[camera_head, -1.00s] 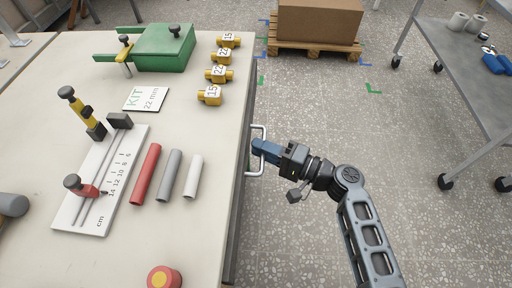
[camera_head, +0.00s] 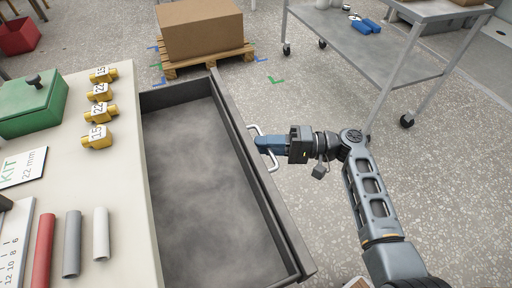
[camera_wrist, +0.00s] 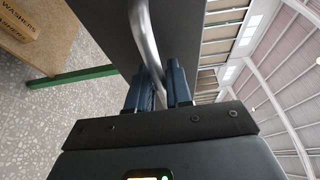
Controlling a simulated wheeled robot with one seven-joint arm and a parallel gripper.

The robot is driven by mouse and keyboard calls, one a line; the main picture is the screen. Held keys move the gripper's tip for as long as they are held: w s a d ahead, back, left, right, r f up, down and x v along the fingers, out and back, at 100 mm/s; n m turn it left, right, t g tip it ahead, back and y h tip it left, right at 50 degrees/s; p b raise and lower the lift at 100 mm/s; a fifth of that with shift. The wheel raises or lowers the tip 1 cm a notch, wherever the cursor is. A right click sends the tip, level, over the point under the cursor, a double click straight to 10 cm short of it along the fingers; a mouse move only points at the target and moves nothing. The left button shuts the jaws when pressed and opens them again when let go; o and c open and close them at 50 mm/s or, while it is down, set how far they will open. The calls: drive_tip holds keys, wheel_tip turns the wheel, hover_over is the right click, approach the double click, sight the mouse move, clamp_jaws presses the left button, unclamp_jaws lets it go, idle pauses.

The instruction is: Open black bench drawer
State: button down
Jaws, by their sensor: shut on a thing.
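The black bench drawer (camera_head: 205,180) stands pulled well out from the right side of the bench in the head view. Its inside is visible and looks empty. A light metal bar handle (camera_head: 268,158) sits on its outer front. My gripper (camera_head: 262,145) is at the handle, with its blue fingers shut on the bar. In the wrist view the handle (camera_wrist: 146,40) runs down between the two blue fingers (camera_wrist: 160,88), and the dark drawer front (camera_wrist: 185,40) is behind it.
The bench top (camera_head: 125,215) holds red, grey and white tubes, several yellow fittings and a green box (camera_head: 30,105). A carton on a pallet (camera_head: 205,60) stands beyond the drawer. A metal cart (camera_head: 375,50) is at the upper right. The floor around my arm is mostly clear.

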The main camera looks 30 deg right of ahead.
drive_tip(key=shift+d, duration=0.15)
drive_tip(key=c, duration=1.1)
unclamp_jaws()
drive_tip(key=shift+b+v, duration=0.35)
drive_tip(key=shift+v, duration=3.55)
